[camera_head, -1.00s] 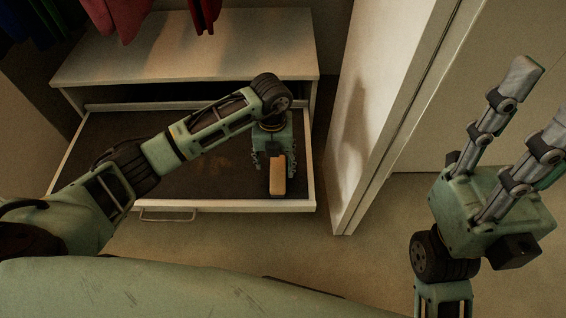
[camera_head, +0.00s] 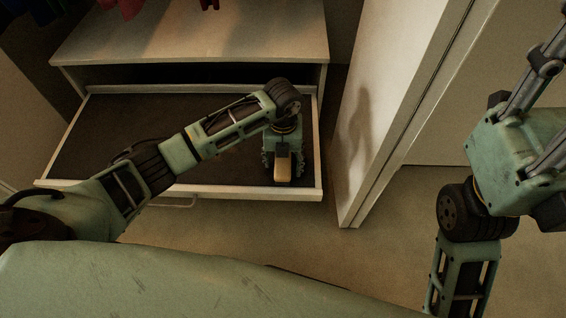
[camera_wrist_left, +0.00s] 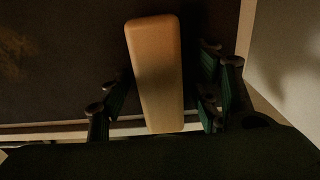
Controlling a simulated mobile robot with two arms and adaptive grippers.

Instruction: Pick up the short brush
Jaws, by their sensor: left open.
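The short brush shows as a tan wooden block (camera_head: 283,168) at the front right of the open drawer. In the left wrist view the brush (camera_wrist_left: 155,75) is a long rounded bar, pointing away from the gripper. My left gripper (camera_head: 283,172) is over the drawer's front right, its fingers on either side of the brush. In the left wrist view the left gripper (camera_wrist_left: 163,100) is open, with gaps between the brush and both fingers. The underside of the brush is hidden.
The drawer (camera_head: 110,188) is pulled out from a white cabinet (camera_head: 190,45), its dark floor otherwise largely bare. The drawer's front wall and right wall are close to the left gripper. A white door panel (camera_head: 390,110) stands to the right. Clothes (camera_head: 130,8) hang above.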

